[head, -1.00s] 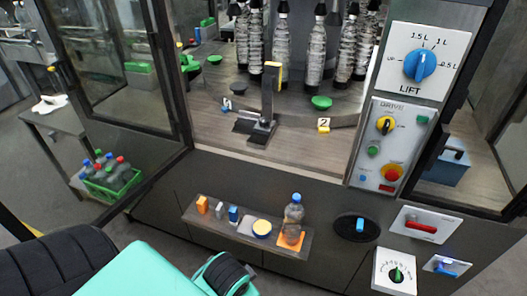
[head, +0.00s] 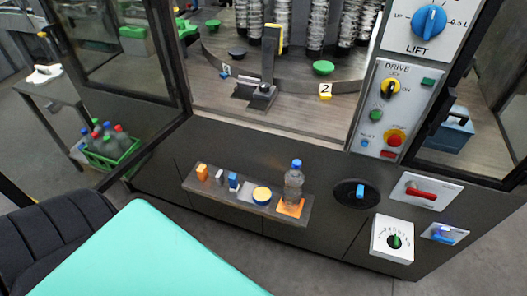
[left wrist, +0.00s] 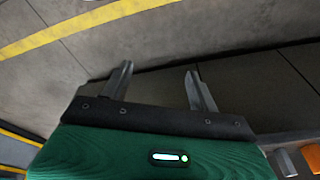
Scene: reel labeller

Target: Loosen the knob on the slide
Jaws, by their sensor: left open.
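A dark upright post with a yellow top edge (head: 268,60) stands on a dark slide base (head: 257,93) on the machine deck, in the head view. The head view shows only a turquoise part of my arm, not the gripper. My right gripper is in neither view.
A shelf (head: 240,207) on the machine front holds small blocks, a round tin and a bottle (head: 293,180). A black oval with a blue handle (head: 360,191), a red handle (head: 421,193) and a green dial (head: 394,241) are to its right. A glass door (head: 120,50) stands left.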

